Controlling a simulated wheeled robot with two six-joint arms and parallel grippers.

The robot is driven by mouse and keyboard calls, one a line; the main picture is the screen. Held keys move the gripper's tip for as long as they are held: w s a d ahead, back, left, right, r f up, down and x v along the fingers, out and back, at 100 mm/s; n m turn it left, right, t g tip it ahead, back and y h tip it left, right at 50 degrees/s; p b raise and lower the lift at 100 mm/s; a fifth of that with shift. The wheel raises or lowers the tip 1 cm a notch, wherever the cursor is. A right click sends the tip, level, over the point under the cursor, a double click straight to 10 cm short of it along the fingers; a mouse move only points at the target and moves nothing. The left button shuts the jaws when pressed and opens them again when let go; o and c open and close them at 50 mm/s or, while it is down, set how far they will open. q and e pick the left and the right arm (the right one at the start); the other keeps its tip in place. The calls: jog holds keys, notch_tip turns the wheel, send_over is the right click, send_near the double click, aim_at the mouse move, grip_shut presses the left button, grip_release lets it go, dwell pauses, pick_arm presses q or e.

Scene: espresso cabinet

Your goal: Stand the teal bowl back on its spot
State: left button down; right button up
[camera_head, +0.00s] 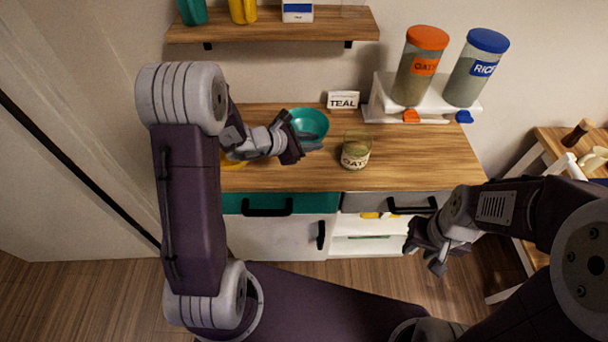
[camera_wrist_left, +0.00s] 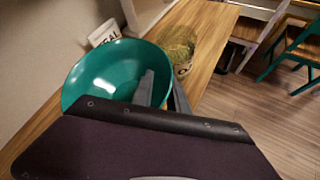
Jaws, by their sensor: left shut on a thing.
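The teal bowl (camera_head: 309,121) is at the back of the wooden counter, just left of and in front of the white TEAL card (camera_head: 343,99). It looks upright, its open side up, and empty. I cannot tell whether it touches the counter. My left gripper (camera_head: 312,145) is shut on its near rim. In the left wrist view one finger is inside the bowl (camera_wrist_left: 100,75) and the other outside. The card (camera_wrist_left: 104,32) shows behind the bowl there. My right gripper (camera_head: 424,258) is open and empty in front of the cabinet, below counter height.
A glass jar labelled OATS (camera_head: 356,152) stands close right of the bowl. A white stand (camera_head: 380,108) holds orange-lidded and blue-lidded canisters. A yellow thing (camera_head: 232,163) is partly hidden under my left arm. A shelf (camera_head: 275,27) hangs above. The counter's right part is clear.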

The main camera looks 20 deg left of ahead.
pick_arm(q)
jog(key=shift+w+a+f, duration=0.2)
jog(key=shift+a+f, duration=0.2)
jog(key=shift+a, duration=0.25)
jog(key=shift+w, duration=0.15)
jog(key=shift+f, duration=0.2)
notch_tip(320, 180, down, 5)
jog(key=shift+r+b, duration=0.1)
jog(key=shift+b, duration=0.25)
jog(key=shift+f, duration=2.5)
jog(key=c, duration=1.3)
grip_release()
